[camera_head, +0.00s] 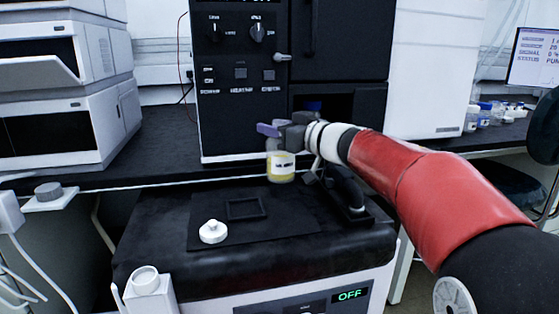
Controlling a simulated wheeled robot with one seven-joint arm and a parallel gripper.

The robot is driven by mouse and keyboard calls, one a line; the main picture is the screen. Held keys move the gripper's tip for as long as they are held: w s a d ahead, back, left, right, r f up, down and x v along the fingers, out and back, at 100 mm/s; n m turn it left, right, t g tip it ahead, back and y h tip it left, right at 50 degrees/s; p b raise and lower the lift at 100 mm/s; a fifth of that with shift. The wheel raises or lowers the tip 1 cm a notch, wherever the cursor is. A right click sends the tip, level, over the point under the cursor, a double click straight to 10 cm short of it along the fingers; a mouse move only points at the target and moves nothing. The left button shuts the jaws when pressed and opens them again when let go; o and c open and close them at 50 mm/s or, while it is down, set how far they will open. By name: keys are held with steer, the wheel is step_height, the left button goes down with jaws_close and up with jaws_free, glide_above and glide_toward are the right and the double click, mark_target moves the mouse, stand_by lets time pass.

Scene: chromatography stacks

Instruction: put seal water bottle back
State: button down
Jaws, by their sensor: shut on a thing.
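My gripper (277,134) reaches in from the right and is shut on a small bottle (281,167) with a yellow-edged label. The label's print is too small to read in full. The bottle hangs roughly upright below my gripper's fingers, in front of the black cabinet and above the black-topped unit. The bottle's top is hidden by my gripper. A white cap-like piece (213,231) lies on the dark mat (290,228) below and to the left. A square black frame (246,208) is on the same mat.
The black cabinet (240,125) with knobs stands behind, with an open recess (338,105) on its right. White stacked instruments (60,125) are at left. Several small bottles (485,112) stand on the right bench. The unit's display (350,295) reads OFF.

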steer(key=shift+f+b, duration=0.8)
steer(key=shift+f, duration=1.35)
steer(key=shift+f, duration=0.15)
steer(key=c, duration=0.9)
jaws_free()
steer(key=shift+s+d, duration=0.1)
steer(key=shift+d, duration=0.05)
steer(key=p+v, duration=0.1)
steer(key=v, duration=1)
steer(key=shift+s+d, duration=0.2)
steer(key=shift+d, duration=0.1)
